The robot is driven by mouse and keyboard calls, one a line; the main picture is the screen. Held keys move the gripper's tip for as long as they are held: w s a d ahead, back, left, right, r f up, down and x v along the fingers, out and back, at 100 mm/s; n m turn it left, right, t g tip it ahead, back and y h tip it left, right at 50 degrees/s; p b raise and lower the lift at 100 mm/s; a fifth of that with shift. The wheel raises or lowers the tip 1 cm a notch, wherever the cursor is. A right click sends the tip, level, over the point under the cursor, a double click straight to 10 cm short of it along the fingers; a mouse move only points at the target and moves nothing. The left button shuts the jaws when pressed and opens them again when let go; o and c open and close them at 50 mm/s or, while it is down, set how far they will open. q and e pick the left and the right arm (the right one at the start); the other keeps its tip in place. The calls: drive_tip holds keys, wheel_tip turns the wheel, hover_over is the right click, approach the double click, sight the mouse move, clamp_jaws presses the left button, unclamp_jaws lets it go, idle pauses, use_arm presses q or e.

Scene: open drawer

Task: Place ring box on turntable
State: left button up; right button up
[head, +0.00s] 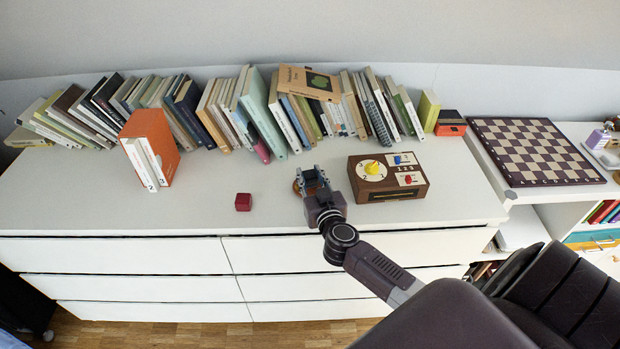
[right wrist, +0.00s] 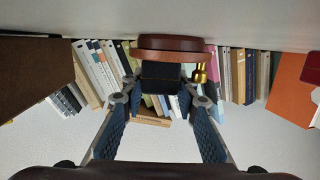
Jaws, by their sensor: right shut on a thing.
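My right gripper (head: 311,183) is over the front middle of the dresser top, pointing towards the books. In the right wrist view, which is upside down, its fingers (right wrist: 161,92) are shut on a small dark block (right wrist: 161,76). The block is at a round brown base (right wrist: 170,43) with a brass knob (right wrist: 200,74) beside it. This base looks like the turntable and is mostly hidden by the gripper in the head view. I cannot tell whether block and base touch. A small dark red cube (head: 243,202) stands apart to the left. Which one is the ring box is unclear. My left gripper is not in view.
A brown box with a yellow dial (head: 370,169) stands close to the right of the gripper. A row of leaning books (head: 262,110) fills the back. An orange slipcase (head: 157,132) stands at the left. The front left of the dresser top (head: 90,205) is clear.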

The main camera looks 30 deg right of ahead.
drive_tip(key=o, duration=1)
drive_tip(key=shift+r, duration=0.2)
drive_tip(key=p+v, duration=0.1)
drive_tip(key=v, duration=1.1)
